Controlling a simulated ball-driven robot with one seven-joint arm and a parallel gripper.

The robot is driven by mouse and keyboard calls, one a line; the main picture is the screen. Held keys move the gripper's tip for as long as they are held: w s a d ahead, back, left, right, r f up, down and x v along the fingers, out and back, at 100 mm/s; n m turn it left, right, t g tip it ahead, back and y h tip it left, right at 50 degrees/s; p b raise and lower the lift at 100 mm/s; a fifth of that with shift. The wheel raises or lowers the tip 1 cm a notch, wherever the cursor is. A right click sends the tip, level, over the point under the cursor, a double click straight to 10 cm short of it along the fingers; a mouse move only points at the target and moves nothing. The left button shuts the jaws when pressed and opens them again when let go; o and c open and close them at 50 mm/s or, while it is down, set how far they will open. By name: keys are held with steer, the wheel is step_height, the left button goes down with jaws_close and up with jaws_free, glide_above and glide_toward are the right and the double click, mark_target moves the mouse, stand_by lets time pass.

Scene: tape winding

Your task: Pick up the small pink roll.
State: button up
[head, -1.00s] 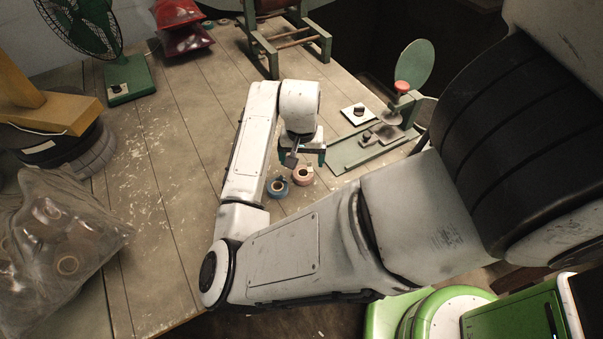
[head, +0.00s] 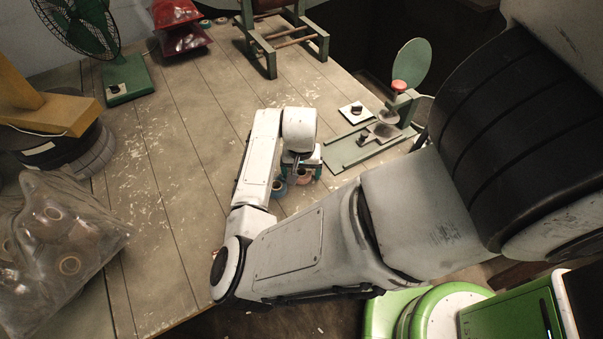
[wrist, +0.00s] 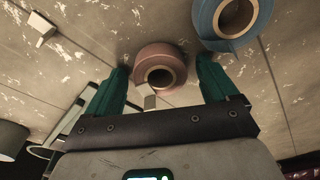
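The small pink roll (wrist: 148,57) lies on the wooden table, its hollow core facing the wrist camera. In the wrist view it sits between the tips of the two green fingers of my gripper (wrist: 162,68), with gaps on both sides. My gripper is open and empty. In the head view my gripper (head: 298,174) is low over the table, and the pink roll (head: 304,178) is partly hidden by it. A blue roll (wrist: 207,22) lies close beside the pink one; it also shows in the head view (head: 278,188).
A green dispenser stand (head: 350,150) with a round disc is right of my gripper, with a white switch plate (head: 354,112) behind it. A plastic bag of rolls (head: 60,245) and a green fan (head: 128,80) are at left. The table's middle is clear.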

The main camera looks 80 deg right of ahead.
steer(key=c, duration=1)
steer(key=shift+c, duration=0.2)
